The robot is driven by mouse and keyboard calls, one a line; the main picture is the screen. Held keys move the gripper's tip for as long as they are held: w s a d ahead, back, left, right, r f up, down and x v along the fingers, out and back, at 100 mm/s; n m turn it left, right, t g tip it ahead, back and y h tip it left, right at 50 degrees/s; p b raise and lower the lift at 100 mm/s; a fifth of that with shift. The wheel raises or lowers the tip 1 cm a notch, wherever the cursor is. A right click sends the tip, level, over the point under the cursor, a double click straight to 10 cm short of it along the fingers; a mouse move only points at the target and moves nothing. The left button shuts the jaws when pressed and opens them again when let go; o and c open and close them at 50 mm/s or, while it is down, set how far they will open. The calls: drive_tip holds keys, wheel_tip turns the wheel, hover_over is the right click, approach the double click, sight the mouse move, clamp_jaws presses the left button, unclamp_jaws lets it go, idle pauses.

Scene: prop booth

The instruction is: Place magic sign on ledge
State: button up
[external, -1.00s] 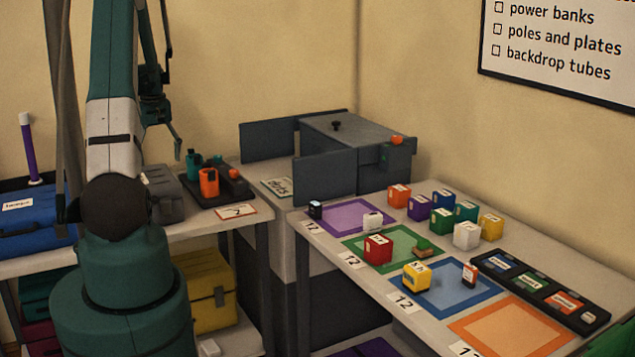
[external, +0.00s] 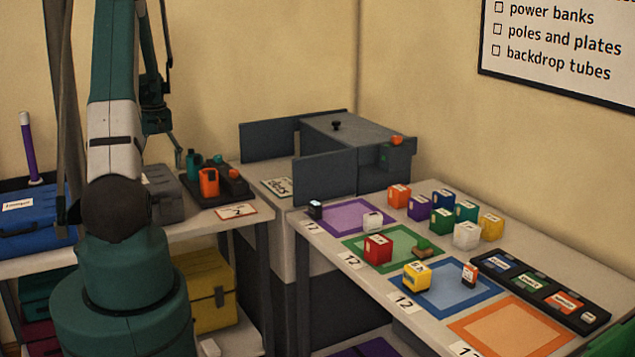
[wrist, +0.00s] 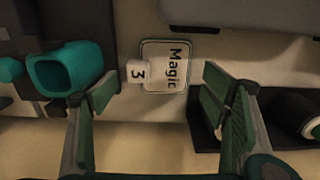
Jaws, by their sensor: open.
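The magic sign (wrist: 168,78) is a pale rectangular card with a dark border and the word "Magic" in the wrist view. In the external view my gripper (external: 168,148) hangs above the back of the left table. I cannot pick out the magic sign there. A card (external: 277,187) lies on the grey ledge beside the cabinet; its lettering is unclear.
In the wrist view, a teal cup (wrist: 68,70) stands left of the sign and a dark holder (wrist: 205,120) is at right. A grey case (external: 163,192) and black tray (external: 215,190) sit on the left table. The right table holds coloured mats and several blocks.

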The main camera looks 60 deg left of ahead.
drive_tip(key=shift+a+f+b, duration=0.15)
drive_tip(key=shift+f+b, duration=0.15)
drive_tip(key=shift+f, duration=2.1)
drive_tip(key=shift+c, duration=0.7)
drive_tip(key=c, duration=1.5)
drive_tip(key=shift+s, duration=0.1)
drive_tip(key=shift+c, duration=0.8)
